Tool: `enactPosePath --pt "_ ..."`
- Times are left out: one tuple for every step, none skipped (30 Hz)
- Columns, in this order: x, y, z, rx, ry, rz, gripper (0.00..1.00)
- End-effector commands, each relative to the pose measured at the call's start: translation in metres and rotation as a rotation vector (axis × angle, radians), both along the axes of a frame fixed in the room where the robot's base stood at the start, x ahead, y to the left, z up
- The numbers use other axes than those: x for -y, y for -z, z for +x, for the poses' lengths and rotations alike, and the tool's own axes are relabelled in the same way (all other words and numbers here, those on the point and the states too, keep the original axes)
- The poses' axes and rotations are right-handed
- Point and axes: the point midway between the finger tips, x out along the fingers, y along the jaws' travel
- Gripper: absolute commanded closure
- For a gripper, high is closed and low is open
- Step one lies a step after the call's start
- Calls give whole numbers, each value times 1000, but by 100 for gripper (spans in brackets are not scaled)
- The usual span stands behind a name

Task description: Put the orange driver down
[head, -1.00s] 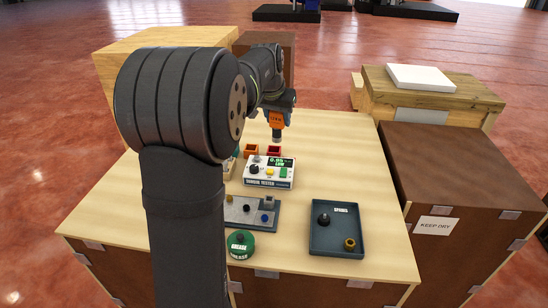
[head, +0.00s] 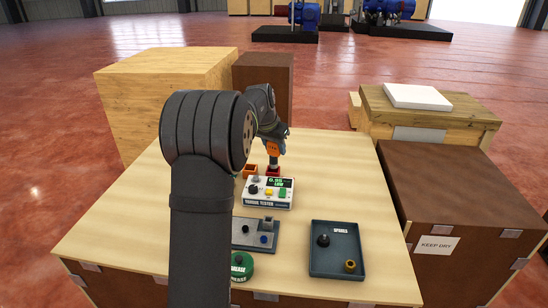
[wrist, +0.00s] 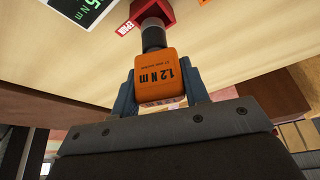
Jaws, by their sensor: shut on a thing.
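The orange driver (head: 272,148) is upright in my gripper (head: 274,146), over the back part of the table. In the wrist view its orange body (wrist: 162,80), marked 1.2 N m, sits between the two fingers of my gripper (wrist: 160,92), which are shut on it. Its dark lower end meets the red holder (wrist: 168,12). In the head view that end is at the red holder (head: 274,172) behind the tester; how deep it sits is hidden.
An orange holder (head: 250,170) stands left of the red one. The white torque tester (head: 268,203) is just in front. A grey fixture plate (head: 262,242), a green round container (head: 240,268) and a dark tray (head: 322,266) lie nearer.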

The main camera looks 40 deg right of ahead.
Motion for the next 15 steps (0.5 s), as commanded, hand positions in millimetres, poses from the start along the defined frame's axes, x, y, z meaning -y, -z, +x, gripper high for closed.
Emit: enactPosePath --pt "0 1 2 0 0 -1 95" --pt "0 3 2 0 0 -1 95" --pt "-1 5 2 0 0 0 95" --pt "0 8 2 -1 0 0 95" --pt "0 12 2 0 -1 0 95" --pt "-1 18 2 -2 -1 0 95" --pt "-1 23 2 -2 -1 1 95" --pt "-1 28 2 -2 -1 1 95" --pt "-1 34 2 -2 -1 1 95" --pt "-1 37 2 -2 -1 1 95" --pt "-1 40 2 -1 -1 1 95" --pt "-1 41 2 0 0 -1 95" --pt "-1 41 2 1 0 -1 95" --pt "-1 41 2 2 0 -1 95" --pt "0 41 2 2 0 -1 95"
